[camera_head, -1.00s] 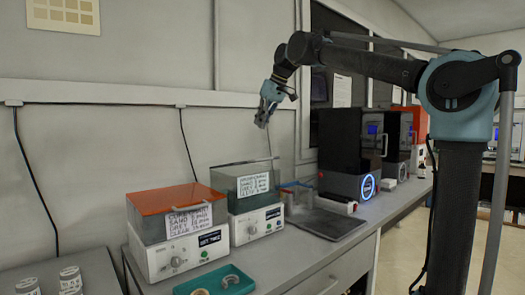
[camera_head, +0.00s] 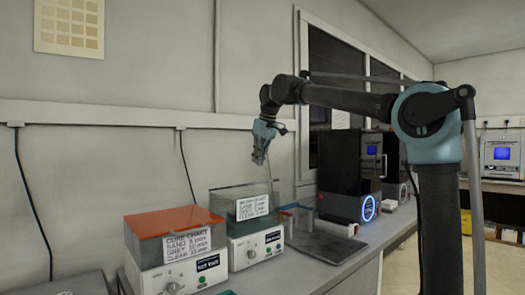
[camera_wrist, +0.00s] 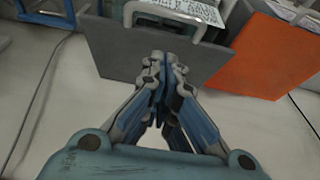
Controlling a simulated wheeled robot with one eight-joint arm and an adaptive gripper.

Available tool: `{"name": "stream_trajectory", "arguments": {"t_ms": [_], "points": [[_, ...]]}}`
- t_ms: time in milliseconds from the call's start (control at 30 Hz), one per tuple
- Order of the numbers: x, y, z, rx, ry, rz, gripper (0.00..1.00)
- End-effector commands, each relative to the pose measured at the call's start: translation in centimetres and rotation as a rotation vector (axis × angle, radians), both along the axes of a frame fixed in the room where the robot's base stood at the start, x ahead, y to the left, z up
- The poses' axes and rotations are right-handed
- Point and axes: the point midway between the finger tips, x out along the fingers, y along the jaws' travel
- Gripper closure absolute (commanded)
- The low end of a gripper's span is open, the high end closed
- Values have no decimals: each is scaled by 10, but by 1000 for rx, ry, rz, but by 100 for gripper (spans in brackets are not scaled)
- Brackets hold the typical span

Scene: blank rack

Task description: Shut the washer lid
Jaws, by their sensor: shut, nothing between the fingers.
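The washer (camera_head: 252,232) appears to be the white-based unit with a dark, see-through grey tank, right of the orange-topped unit in the head view. A grey panel (camera_wrist: 115,52) that looks like its lid shows in the wrist view, next to a metal handle (camera_wrist: 150,10). I cannot tell exactly how far it is raised. My gripper (camera_head: 259,158) points down, above and behind the washer near the wall. In the wrist view my gripper (camera_wrist: 165,62) is shut and empty, its tips overlapping the grey panel's lower edge; contact cannot be told.
The orange-topped unit (camera_head: 178,222) stands close on the left. A dark flat tray (camera_head: 322,246) and a black machine with a blue ring (camera_head: 350,165) are on the right. The wall (camera_head: 100,160) with hanging cables is close behind. A paper chart stands against the washer's front.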

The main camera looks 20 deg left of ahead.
Motion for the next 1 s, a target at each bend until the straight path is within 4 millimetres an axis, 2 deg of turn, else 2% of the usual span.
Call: {"name": "stream_trajectory", "arguments": {"t_ms": [100,333,867,1000], "points": [[0,-1,-18,0,0,0,100],[-6,-9,-40,0,0,0,100],[-8,-12,-46,3,-2,0,100],[-9,-15,-54,32,-19,0,100]]}}
